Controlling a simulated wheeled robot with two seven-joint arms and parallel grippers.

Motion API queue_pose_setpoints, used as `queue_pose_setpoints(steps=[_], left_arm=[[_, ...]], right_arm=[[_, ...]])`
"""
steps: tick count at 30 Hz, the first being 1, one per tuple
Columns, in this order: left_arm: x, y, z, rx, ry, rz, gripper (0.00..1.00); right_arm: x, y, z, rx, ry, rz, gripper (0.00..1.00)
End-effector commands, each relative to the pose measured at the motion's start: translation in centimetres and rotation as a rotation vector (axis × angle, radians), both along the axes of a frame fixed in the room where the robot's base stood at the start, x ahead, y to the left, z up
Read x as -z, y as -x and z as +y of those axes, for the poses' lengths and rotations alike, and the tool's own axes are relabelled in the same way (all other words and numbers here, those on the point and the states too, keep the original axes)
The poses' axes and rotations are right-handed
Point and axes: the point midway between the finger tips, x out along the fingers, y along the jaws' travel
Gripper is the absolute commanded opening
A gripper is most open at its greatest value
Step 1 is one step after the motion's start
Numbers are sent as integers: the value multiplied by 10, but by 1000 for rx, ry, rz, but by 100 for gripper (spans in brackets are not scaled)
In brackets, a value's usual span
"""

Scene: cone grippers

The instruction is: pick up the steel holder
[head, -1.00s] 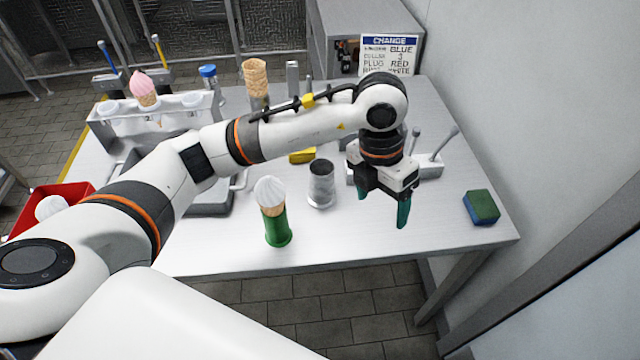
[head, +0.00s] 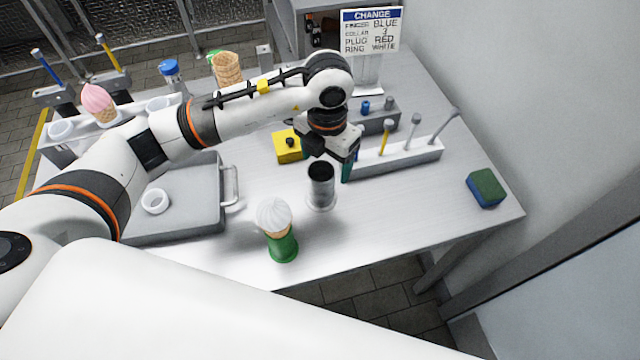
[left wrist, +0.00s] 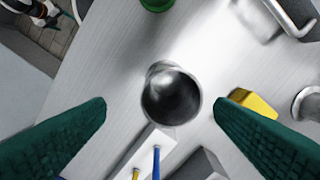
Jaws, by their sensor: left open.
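The steel holder (head: 321,187) is a short upright metal cylinder with a dark open top and a wider foot, standing on the table right of the green holder. In the left wrist view the steel holder (left wrist: 171,95) shows from above, ahead of and between the two green fingers, with space on both sides. My left gripper (head: 345,170) is open and empty, just behind and to the right of the steel holder in the head view. Its fingers (left wrist: 160,112) are spread wide in the left wrist view; one is mostly hidden in the head view. My right gripper is not in view.
A green holder (head: 283,248) with a white-topped cone stands close at front left. A yellow block (head: 287,147) and a white tool rack (head: 400,158) stand behind. A grey tray (head: 190,205) is left, a sponge (head: 485,188) right. The table's front right is clear.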

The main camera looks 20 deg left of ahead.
Motion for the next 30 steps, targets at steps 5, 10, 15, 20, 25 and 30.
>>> queue_pose_setpoints(steps=[5, 10, 15, 20, 25, 30], left_arm=[[14, 0, 1, -2, 0, 0, 77], [32, 0, 6, -4, -2, 6, 77], [57, -2, 8, -2, -1, 3, 77], [67, -3, 8, -1, -1, -1, 77], [67, -3, 8, -1, -1, -1, 77], [67, -3, 8, -1, 0, -1, 51]], right_arm=[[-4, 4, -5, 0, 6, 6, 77], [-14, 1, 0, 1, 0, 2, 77], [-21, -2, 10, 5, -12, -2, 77], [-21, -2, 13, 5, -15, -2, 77], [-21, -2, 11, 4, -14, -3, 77], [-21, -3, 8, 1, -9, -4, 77]])
